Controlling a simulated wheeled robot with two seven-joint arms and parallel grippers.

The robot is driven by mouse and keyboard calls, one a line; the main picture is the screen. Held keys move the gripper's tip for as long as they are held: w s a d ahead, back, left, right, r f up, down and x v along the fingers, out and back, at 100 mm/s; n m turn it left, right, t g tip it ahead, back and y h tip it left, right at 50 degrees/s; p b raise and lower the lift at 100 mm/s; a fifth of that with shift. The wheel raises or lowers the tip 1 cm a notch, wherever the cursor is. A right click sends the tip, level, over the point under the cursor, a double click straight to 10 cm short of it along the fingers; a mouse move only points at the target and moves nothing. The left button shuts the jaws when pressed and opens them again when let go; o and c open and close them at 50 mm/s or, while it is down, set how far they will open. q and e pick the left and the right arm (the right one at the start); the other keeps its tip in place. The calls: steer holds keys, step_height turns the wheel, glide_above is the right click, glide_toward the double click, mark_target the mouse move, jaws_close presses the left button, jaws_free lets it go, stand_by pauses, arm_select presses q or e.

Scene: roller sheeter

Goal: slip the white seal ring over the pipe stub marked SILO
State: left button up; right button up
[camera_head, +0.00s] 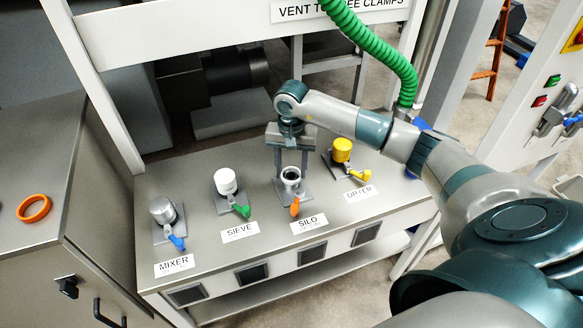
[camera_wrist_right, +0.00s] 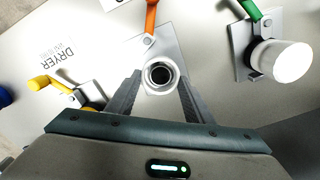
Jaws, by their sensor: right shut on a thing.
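The SILO pipe stub (camera_head: 290,183) stands on a grey plate on the bench, between the SIEVE and DRYER stubs, with an orange-handled valve in front. The white seal ring (camera_head: 290,173) shows as a pale rim at the stub's top. My right gripper (camera_head: 291,171) points down from above, shut on the ring with one finger on each side. In the right wrist view, the ring (camera_wrist_right: 159,64) surrounds the dark pipe opening between my fingers. I cannot tell whether it sits around the stub or just above it. My left gripper is not in view.
The MIXER stub (camera_head: 163,211), white-capped SIEVE stub (camera_head: 226,182) and yellow-capped DRYER stub (camera_head: 342,150) stand on the same bench. An orange ring (camera_head: 33,208) lies on the left cabinet. A green hose (camera_head: 375,50) hangs behind my right arm.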

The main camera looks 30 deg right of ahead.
steer(key=shift+f+b, duration=0.2)
steer(key=shift+b, duration=0.15)
steer(key=o, duration=1.1)
steer(key=shift+r, duration=0.15)
